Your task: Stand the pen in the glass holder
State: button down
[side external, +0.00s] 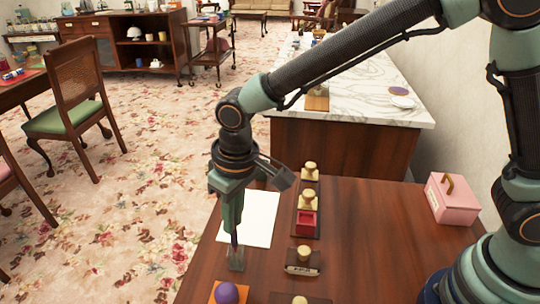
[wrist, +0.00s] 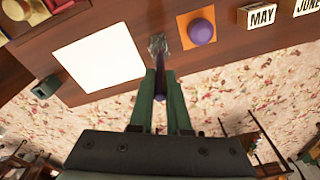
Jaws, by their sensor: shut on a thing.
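My gripper (side external: 232,217) points down over the near-left part of the brown table, with its fingers shut on a dark purple pen (side external: 235,238). In the wrist view, my gripper (wrist: 160,76) has the pen (wrist: 160,62) between its green fingers. The pen looks close to upright. The small clear glass holder (side external: 236,262) stands on the table directly below the pen; it also shows in the wrist view (wrist: 157,43). The pen's lower end meets or overlaps the holder's mouth in both views. I cannot tell whether the tip is inside.
A purple round object (side external: 227,292) on an orange square sits close to the holder. White paper (side external: 262,218) lies behind it. Gold-knobbed stamps (side external: 303,262) and a red box (side external: 306,222) stand to the right. A pink box (side external: 452,198) is farther right. The table's left edge is near.

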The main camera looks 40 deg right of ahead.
aim_at(234, 248)
jog(key=shift+f, duration=2.1)
jog(key=c, duration=0.8)
grip_release()
notch_tip(234, 248, up, 12)
jog(key=s, duration=0.1)
jog(key=shift+d, duration=0.45)
